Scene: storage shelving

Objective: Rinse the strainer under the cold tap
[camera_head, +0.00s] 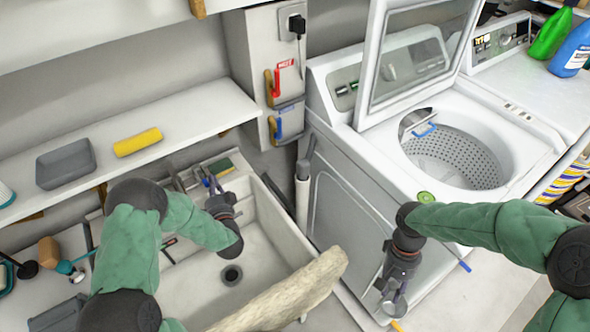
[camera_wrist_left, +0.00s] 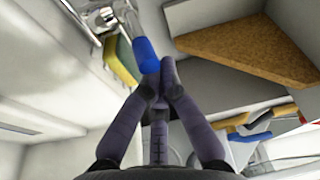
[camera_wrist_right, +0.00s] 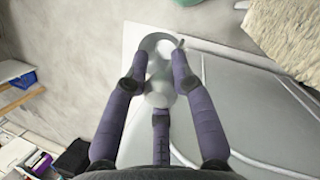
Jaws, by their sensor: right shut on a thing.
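The strainer (camera_head: 396,305) is a shiny metal piece in my right gripper (camera_head: 388,288), low in front of the washing machine. In the right wrist view, the fingers are shut on the strainer (camera_wrist_right: 160,96), and its round part shows between and beyond the fingertips. The cold tap's blue handle (camera_wrist_left: 146,56) shows in the left wrist view beside the chrome tap (camera_wrist_left: 100,16). My left gripper (camera_wrist_left: 163,82) looks shut, with its fingertips at the end of the blue handle; contact is unclear. In the head view, my left gripper (camera_head: 212,190) is over the sink's back edge.
The white sink (camera_head: 262,236) has a dark drain (camera_head: 231,275). A shelf (camera_head: 200,108) with a yellow roll (camera_head: 138,142) hangs above it. The washing machine (camera_head: 345,205) stands right with its lid open. A pale, rough object (camera_head: 285,295) crosses the sink's front.

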